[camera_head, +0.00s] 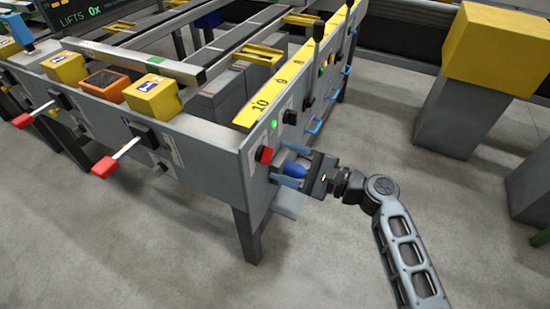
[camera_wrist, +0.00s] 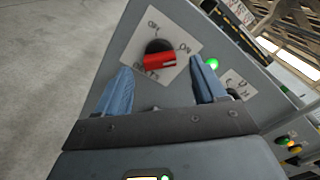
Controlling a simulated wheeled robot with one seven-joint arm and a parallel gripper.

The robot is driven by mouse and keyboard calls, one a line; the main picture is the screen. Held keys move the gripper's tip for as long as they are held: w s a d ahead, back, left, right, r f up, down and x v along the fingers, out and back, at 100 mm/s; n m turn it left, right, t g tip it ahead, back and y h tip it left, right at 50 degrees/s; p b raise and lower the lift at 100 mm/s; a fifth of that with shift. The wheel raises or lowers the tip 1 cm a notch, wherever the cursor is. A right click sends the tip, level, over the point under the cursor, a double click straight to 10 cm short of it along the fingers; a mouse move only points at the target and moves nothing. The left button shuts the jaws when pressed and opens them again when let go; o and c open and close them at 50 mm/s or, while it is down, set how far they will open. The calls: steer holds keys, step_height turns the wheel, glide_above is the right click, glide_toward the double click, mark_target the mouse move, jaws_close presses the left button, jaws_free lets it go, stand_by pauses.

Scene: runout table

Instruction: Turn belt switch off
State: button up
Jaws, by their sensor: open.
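The belt switch is a red rotary handle (camera_wrist: 160,62) on a black round base, mounted on a white label plate on the grey end panel. In the head view the red switch (camera_head: 264,154) sits near the panel's corner. Its handle lies roughly level in the wrist view; the lettering around it is only partly legible. My gripper (camera_head: 285,172) is open in front of the panel, its blue fingers pointing at it. In the wrist view the fingers of my gripper (camera_wrist: 161,72) stand either side of the switch, with nothing held between them. Contact cannot be told.
A green lamp (camera_head: 274,124) glows beside the switch, with another control (camera_head: 289,117) further along. Blue handles (camera_head: 315,125) stick out from the same side. Red-tipped levers (camera_head: 104,167) project from the adjoining face. Yellow-topped grey pedestals (camera_head: 460,110) stand right; the floor between is clear.

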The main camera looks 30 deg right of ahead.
mark_target(265, 155)
steer(key=shift+x, duration=1.55)
steer(key=c, duration=1.1)
